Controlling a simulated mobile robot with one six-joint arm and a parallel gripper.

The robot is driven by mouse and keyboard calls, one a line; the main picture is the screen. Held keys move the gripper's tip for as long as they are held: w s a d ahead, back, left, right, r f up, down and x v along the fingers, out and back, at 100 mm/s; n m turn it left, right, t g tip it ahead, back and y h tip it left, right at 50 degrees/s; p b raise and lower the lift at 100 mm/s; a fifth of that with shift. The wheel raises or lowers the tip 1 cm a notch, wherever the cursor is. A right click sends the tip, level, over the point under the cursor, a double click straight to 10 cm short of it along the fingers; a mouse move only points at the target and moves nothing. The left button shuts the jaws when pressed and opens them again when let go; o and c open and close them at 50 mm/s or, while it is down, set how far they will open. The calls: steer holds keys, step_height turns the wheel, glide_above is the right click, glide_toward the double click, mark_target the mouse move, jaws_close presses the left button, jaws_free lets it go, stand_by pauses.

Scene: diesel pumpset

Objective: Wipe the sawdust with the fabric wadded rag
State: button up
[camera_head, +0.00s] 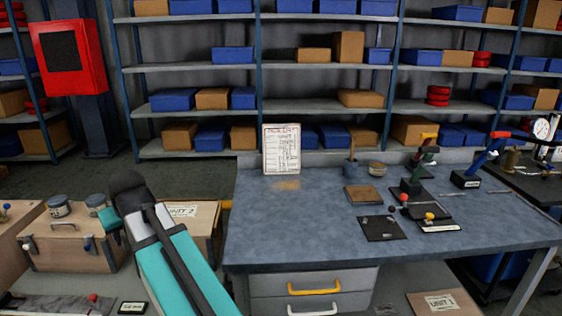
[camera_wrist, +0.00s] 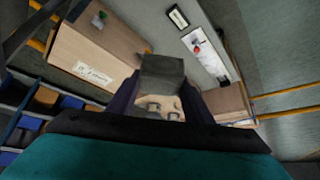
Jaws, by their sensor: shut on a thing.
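The sawdust (camera_head: 287,184) is a small tan patch on the blue-grey workbench (camera_head: 290,225), just in front of the propped white sign. In the wrist view, my gripper (camera_wrist: 161,92) is shut on a dark grey, blocky wad, which I take to be the fabric wadded rag (camera_wrist: 162,72). Its fabric texture is too dark to make out. In the head view, my teal and black arm rises left of the bench, and the gripper and rag cannot be made out there. The gripper is away from the sawdust, over the area with wooden boxes.
The white sign (camera_head: 281,149) stands behind the sawdust. The bench's left front is clear. Wooden boxes (camera_head: 70,240) stand at left.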

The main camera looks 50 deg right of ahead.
steer(key=d+r+m+h+p, duration=0.3)
steer(key=d+p, duration=0.8)
steer(key=d, duration=1.9)
steer(key=s+d+m+g+p, duration=0.1)
steer(key=s+d+p, duration=0.3)
steer(key=d, duration=0.9)
steer(key=s+d+m+g+h+p, duration=0.1)
steer(key=s+d+m+p, duration=0.3)
steer(key=s+d, duration=0.5)
steer(key=d+p, duration=0.1)
steer(key=d, duration=0.4)
steer(key=shift+s+d+r, duration=0.25)
steer(key=shift+s+r, duration=0.1)
steer(key=shift+s, duration=0.05)
steer(key=shift+f, duration=0.1)
